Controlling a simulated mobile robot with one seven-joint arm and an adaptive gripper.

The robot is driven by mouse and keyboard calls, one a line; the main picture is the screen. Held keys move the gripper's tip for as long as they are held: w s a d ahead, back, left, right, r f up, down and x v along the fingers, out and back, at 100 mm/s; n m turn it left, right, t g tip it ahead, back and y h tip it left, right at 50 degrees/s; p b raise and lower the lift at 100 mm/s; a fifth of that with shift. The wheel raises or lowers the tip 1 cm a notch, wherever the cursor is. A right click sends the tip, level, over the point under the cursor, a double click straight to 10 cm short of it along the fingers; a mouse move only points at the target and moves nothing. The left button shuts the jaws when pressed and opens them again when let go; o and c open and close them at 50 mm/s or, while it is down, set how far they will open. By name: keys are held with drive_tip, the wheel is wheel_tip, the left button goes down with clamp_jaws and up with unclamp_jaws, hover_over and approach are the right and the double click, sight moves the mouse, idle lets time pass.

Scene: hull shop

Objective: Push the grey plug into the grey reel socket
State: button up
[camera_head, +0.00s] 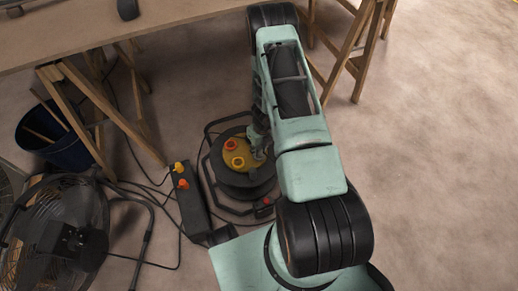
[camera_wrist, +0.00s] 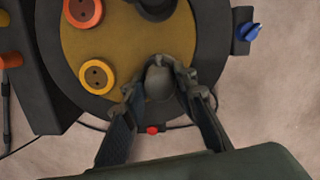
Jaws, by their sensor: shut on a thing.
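My gripper (camera_wrist: 160,72) is shut on the grey plug (camera_wrist: 158,86), which sits between its fingertips over the yellow-brown face (camera_wrist: 122,40) of the cable reel. In the head view my gripper (camera_head: 260,148) is at the right part of the reel (camera_head: 243,186), partly hidden by my arm. The reel face carries a red-orange socket (camera_wrist: 84,11) and a yellow socket (camera_wrist: 96,75), both left of the plug. A dark grey round piece (camera_wrist: 154,8) shows at the top edge. No grey socket opening shows under the plug, and I cannot tell whether the plug is seated.
A dark power strip (camera_head: 190,205) with yellow and orange plugs stands left of the reel. A blue plug (camera_wrist: 247,31) sits in a dark block right of the reel. Floor at right is clear.

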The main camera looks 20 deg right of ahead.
sight(261, 150)
drive_tip(key=shift+f+b, duration=0.5)
drive_tip(key=shift+f, duration=0.1)
drive_tip(key=o, duration=1.1)
drive_tip(key=shift+o, duration=0.2)
drive_tip(key=shift+r, duration=0.1)
drive_tip(key=r, duration=0.4)
drive_tip(key=s+r, duration=0.1)
drive_tip(key=r, duration=0.6)
drive_tip(key=shift+s+d+r, duration=0.15)
drive_tip(key=shift+s+r, duration=0.1)
drive_tip(key=shift+r, duration=0.15)
